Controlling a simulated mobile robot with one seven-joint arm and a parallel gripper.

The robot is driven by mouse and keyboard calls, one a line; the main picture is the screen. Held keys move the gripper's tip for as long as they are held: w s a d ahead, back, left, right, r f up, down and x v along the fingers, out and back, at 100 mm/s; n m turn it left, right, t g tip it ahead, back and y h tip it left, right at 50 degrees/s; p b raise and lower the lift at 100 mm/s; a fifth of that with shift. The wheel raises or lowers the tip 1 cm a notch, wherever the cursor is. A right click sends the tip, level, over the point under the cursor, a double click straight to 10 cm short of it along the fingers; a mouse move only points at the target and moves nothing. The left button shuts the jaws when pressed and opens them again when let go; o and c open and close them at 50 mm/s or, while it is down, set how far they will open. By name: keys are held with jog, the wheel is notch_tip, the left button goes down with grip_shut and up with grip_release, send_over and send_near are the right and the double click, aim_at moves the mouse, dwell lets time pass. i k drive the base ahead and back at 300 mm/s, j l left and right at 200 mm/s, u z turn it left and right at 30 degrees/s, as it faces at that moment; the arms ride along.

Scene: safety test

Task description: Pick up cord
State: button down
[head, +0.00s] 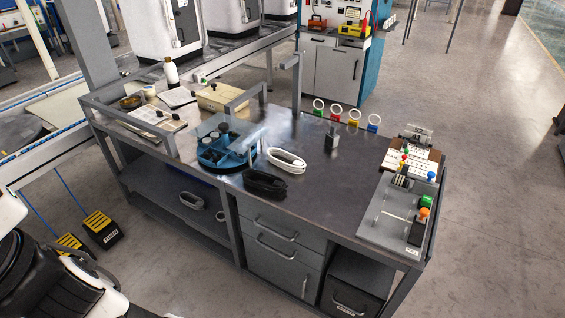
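Two bundles that look like coiled cords lie on the dark workbench top (335,185). One is a white looped cord (287,161) near the middle of the bench. The other is a black looped cord (265,183), just in front of the white one and close to the bench's front edge. Both rest flat on the bench. My gripper does not show in the head view. Only white and black parts of my own body show at the lower left.
A blue round tray (213,153) stands left of the cords. A small dark block (331,140) stands to their right. Several coloured ring-handled items line the back edge. A grey panel (397,212) with knobs sits at the right end. The bench middle right is clear.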

aim_at(298, 166)
jog(key=i+z, duration=0.25)
jog(key=i, duration=0.85)
